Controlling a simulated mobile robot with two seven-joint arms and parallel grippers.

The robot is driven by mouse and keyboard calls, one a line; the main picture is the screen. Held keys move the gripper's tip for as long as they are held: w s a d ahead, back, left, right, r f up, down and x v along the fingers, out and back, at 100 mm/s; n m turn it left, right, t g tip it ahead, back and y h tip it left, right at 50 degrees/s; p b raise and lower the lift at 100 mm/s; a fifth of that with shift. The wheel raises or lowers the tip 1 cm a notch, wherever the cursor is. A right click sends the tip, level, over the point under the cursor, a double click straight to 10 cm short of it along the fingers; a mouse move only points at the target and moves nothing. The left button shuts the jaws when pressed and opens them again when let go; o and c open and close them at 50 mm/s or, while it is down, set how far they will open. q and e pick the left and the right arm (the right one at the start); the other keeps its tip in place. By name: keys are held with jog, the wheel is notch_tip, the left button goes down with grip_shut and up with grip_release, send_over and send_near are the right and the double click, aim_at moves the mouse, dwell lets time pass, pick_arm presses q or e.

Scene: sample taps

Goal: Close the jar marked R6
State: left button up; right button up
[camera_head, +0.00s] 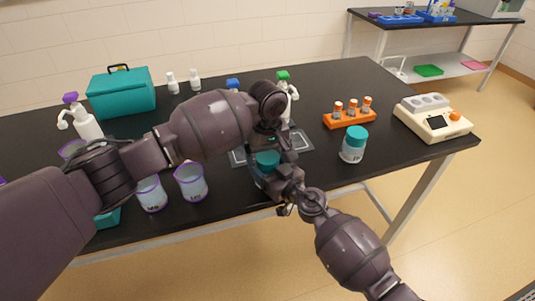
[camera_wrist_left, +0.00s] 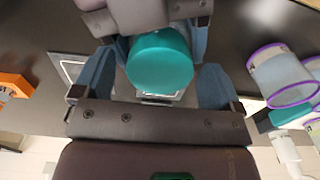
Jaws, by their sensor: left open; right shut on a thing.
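A round teal lid (camera_head: 267,158) shows between my two grippers above the table's front middle; it also shows face-on in the left wrist view (camera_wrist_left: 160,62). My left gripper (camera_wrist_left: 157,72) is open, its two blue-grey fingers on either side of the lid with gaps. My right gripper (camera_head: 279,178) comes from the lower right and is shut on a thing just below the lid. What it holds is mostly hidden, so I cannot tell whether the lid is seated on a jar. No R6 mark is readable.
Open purple-rimmed jars (camera_head: 191,181) stand left. A teal-lidded jar (camera_head: 353,146), an orange vial rack (camera_head: 347,119) and a cream device (camera_head: 433,119) stand right. Pump bottles (camera_head: 82,124) and a teal case (camera_head: 121,95) are behind. A grey-framed mat (camera_head: 297,143) lies under my arms.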

pick_arm(q)
jog(key=shift+r, duration=2.25)
jog(key=shift+o, duration=0.8)
notch_tip(320, 180, up, 12)
pick_arm(e)
jog(key=o, duration=1.8)
jog(key=shift+d, duration=0.1)
